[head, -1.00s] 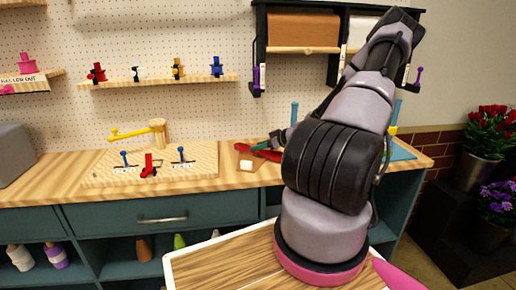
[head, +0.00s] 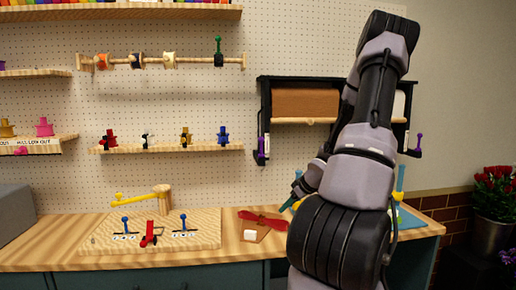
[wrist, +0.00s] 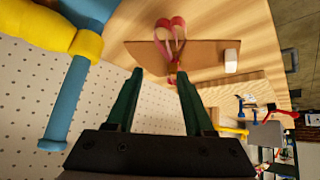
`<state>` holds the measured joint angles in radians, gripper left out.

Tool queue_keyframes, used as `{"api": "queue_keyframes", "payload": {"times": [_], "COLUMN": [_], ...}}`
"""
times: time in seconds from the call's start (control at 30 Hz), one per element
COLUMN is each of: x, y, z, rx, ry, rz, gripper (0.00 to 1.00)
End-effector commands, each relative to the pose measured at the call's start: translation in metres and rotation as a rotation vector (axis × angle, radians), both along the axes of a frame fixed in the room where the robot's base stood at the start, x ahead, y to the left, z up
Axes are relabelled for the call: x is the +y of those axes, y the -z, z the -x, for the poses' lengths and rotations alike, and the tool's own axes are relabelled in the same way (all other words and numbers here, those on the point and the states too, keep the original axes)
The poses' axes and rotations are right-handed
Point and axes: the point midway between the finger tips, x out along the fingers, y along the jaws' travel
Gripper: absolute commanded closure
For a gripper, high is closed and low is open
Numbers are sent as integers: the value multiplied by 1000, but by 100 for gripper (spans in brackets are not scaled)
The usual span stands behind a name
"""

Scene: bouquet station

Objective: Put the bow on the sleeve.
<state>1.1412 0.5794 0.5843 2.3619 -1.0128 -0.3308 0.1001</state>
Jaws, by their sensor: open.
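A red, two-lobed piece that looks like the bow (head: 262,219) lies on the counter in the head view. In the wrist view the red bow (wrist: 176,27) shows as two loops ahead of my gripper (wrist: 160,73). A flat brown piece (wrist: 200,50) lies beneath it; I cannot tell whether this is the sleeve. My gripper is open, with a gap between its dark green fingers. The right fingertip is close to the bow's near end; contact cannot be told. In the head view my gripper (head: 290,204) is at the bow's right end, partly hidden by my arm.
A white block (wrist: 231,60) is beside the bow. A blue post (wrist: 68,105) with a yellow band stands left of my gripper in the wrist view. A wooden board with levers (head: 95,240) is at the counter's left. A paper-roll rack (head: 305,102) hangs behind.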

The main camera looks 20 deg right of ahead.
Motion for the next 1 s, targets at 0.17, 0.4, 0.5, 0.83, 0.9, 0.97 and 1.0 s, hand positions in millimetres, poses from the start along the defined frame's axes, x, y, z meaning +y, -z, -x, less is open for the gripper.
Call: {"api": "queue_keyframes", "payload": {"times": [0.17, 0.4, 0.5, 0.83, 0.9, 0.97, 1.0], "x": [3, 40, 69, 184, 202, 214, 220], "y": [-60, -160, -199, -286, -295, -301, -304], "z": [5, 35, 57, 155, 173, 185, 191], "rx": [116, 136, 121, 122, 139, 155, 164], "ry": [162, 426, 522, 650, 638, 626, 621], "rz": [176, 235, 186, -227, -312, -369, -398], "gripper": [47, 47, 47, 47, 47, 47, 47]}}
